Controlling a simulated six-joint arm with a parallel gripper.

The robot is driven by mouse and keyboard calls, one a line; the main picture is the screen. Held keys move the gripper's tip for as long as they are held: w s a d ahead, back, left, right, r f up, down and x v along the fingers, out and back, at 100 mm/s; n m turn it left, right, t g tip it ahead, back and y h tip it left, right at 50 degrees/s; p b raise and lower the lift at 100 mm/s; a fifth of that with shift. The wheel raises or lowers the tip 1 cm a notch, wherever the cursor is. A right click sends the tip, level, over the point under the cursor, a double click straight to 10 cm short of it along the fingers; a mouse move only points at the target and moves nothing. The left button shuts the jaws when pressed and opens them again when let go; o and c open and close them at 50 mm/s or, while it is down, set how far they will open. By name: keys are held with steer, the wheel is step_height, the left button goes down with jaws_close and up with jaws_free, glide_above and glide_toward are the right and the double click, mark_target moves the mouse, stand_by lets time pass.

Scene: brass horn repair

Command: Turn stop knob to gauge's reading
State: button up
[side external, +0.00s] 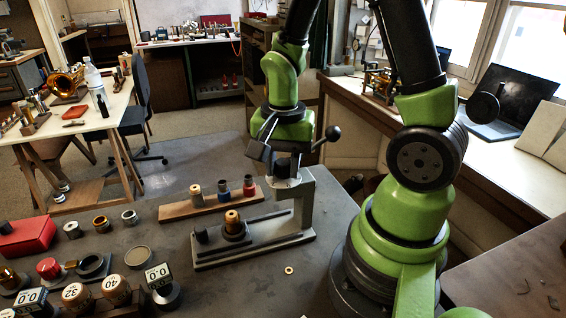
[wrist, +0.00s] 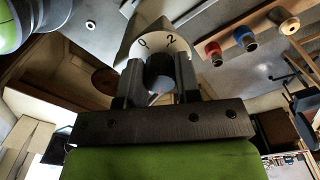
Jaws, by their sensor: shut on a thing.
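The stop knob (wrist: 159,72) is a dark round knob between my gripper's fingers in the wrist view. A pale dial (wrist: 157,38) with the marks 0 and 2 shows just beyond it. My gripper (wrist: 158,64) is shut on the knob. In the side view my gripper (side external: 278,158) is at the top of the grey press (side external: 305,205), and the knob is mostly hidden there. A small gauge (side external: 158,274) with a white display stands at the front left. It seems to show zeros, but is too small to read surely. A second similar display (side external: 31,301) is at the lower left corner.
A brass part (side external: 232,222) stands on the press base. A wooden rack (side external: 209,203) with several coloured pieces lies behind. Several cups, numbered cylinders and a red box (side external: 27,236) crowd the left.

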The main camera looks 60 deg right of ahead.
steer(key=n, duration=0.4)
steer(key=shift+n, duration=0.3)
steer(key=n, duration=0.3)
steer(key=shift+s+n, duration=0.1)
steer(key=shift+n, duration=0.3)
steer(key=n, duration=0.9)
steer(key=shift+d, duration=0.1)
steer(key=n, duration=0.3)
steer(key=shift+n, duration=0.3)
steer(key=n, duration=0.3)
steer(key=shift+n, duration=0.4)
steer(key=n, duration=0.4)
steer(key=shift+n, duration=1.7)
